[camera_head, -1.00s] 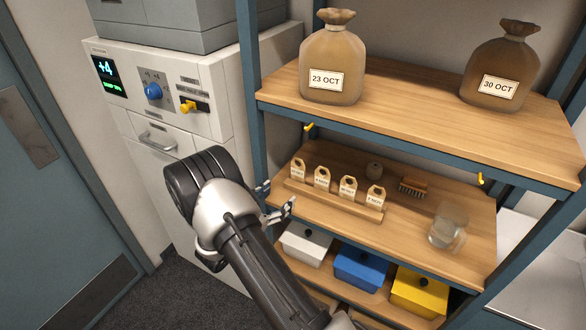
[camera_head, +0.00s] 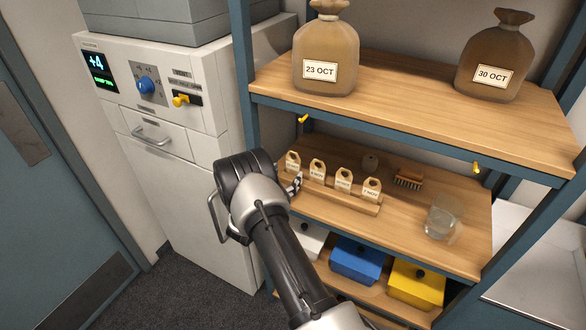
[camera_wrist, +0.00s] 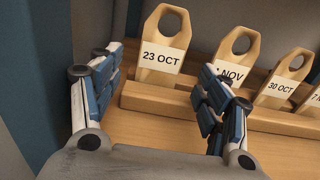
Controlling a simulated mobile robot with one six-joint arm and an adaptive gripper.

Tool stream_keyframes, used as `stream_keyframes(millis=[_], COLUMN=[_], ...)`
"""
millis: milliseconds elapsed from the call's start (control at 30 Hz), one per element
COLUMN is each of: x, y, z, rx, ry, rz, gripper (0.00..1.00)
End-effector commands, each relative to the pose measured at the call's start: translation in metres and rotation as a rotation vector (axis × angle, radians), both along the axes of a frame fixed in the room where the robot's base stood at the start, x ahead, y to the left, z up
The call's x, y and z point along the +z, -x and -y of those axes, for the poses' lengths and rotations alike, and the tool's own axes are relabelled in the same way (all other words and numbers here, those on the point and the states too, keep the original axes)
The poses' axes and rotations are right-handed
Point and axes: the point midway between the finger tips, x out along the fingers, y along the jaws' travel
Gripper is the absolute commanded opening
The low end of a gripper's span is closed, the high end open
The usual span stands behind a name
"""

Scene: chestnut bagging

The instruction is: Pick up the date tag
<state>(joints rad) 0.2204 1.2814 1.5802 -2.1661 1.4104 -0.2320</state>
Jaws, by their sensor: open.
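Several wooden date tags with ring-shaped tops stand in a row in a slotted wooden holder (camera_wrist: 262,122) on the middle shelf. In the wrist view the 23 OCT tag (camera_wrist: 161,55) stands upright between the open fingers of my gripper (camera_wrist: 155,100), a little beyond the fingertips. A NOV tag (camera_wrist: 234,55), its number partly hidden by my right finger, stands beside it. The 30 OCT tag (camera_wrist: 281,85) and another NOV tag (camera_wrist: 315,98) follow to the right. In the head view my gripper (camera_head: 293,184) is at the left end of the row (camera_head: 318,172).
Two tied sacks labelled 23 OCT (camera_head: 325,50) and 30 OCT (camera_head: 495,55) stand on the upper shelf (camera_head: 420,105). A brush (camera_head: 408,179) and a glass jar (camera_head: 440,222) stand right of the tags. A blue shelf post (camera_wrist: 30,85) is close to my gripper's left.

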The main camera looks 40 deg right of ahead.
Motion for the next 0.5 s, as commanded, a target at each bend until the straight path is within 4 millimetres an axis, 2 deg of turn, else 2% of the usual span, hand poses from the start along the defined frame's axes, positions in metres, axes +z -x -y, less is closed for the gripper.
stream_keyframes(millis=[300, 500], x=[-0.001, 0.000], y=[-0.017, -0.021], z=[0.043, 0.052], rx=[-0.004, -0.001], ry=[0.000, 0.000], rz=[0.003, 0.002], gripper=[0.70, 0.70])
